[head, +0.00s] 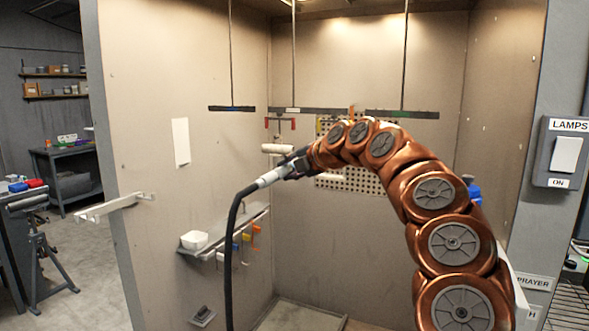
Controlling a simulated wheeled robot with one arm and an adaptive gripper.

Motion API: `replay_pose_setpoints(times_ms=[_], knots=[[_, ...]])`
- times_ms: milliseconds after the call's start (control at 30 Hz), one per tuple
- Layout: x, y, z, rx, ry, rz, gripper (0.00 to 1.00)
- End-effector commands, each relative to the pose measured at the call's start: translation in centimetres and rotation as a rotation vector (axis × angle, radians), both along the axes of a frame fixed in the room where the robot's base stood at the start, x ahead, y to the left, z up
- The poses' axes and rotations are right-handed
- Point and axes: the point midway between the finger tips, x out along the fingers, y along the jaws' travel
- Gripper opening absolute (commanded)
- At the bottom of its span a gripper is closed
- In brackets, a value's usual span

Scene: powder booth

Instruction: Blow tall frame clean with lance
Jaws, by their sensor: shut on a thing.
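My gripper (299,165) is in the middle of the head view, inside the booth, at the end of my copper-coloured arm. It is shut on the lance (268,179), whose pale grey section points down and left into a black hose (232,235). The fingers and the lance's far end are hard to make out. I cannot pick out the tall frame for certain. A panel with rows of holes (350,181) shows behind my arm, which hides part of it.
Dark bars (232,108) hang on rods from above. A lamps switch (566,154) is at right.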

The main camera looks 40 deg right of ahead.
Motion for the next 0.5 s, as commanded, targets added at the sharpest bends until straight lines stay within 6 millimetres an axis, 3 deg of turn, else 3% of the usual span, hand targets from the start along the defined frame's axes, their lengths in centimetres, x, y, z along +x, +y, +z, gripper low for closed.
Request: replay_pose_setpoints(times_ms=[500], knots=[[2.0, 1.2, 0.1, 0.001, -0.001, -0.001, 0.12]])
